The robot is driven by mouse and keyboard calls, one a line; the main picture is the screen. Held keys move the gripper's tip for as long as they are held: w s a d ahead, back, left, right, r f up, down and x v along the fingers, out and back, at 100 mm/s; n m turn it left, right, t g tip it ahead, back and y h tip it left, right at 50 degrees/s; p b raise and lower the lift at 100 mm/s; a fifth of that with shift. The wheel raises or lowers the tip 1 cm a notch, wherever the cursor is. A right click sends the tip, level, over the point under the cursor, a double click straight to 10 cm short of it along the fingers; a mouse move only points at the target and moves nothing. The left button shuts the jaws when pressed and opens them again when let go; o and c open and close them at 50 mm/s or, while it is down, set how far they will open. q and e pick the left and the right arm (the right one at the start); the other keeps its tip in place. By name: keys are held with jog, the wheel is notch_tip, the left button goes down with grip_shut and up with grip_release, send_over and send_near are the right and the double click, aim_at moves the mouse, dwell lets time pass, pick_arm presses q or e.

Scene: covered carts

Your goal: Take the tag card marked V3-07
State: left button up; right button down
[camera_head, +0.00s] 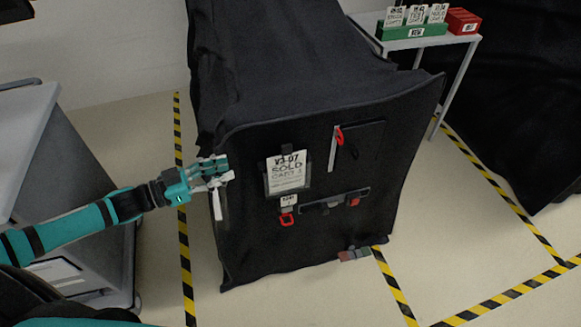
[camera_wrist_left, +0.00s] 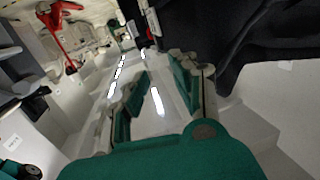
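The tag card marked V3-07 (camera_head: 288,172) is white, reads "SOLD CART" and sits in a dark holder on the front of the black-covered cart (camera_head: 255,255) in the head view. My left gripper (camera_head: 226,170) is at the left edge of the cart's cover, left of the card and apart from it. In the left wrist view its two teal-padded fingers (camera_wrist_left: 158,95) stand apart, with floor showing between them and no card visible there. The card cannot be made out in the wrist view. My right gripper is not in view.
Below the card hang a small white tag and a red clip (camera_head: 287,220). A dark bar (camera_head: 322,205) and a red-handled item (camera_head: 338,136) are to its right. A side table (camera_head: 415,43) holds a green card box (camera_head: 412,32) and a red box (camera_head: 464,21). A grey cart (camera_head: 85,165) stands left.

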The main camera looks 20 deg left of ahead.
pick_arm(q)
jog(key=p, duration=0.2)
send_near(286, 145)
jog(key=f+x, duration=0.1)
jog(key=x, duration=0.4)
jog(key=p+x, duration=0.2)
jog(key=x, duration=0.2)
jog(key=shift+w+d+r, duration=0.15)
jog(key=shift+w+d, duration=0.05)
jog(key=shift+d, duration=0.05)
jog(key=shift+w+d, duration=0.2)
jog(key=shift+c, duration=0.4)
grip_shut()
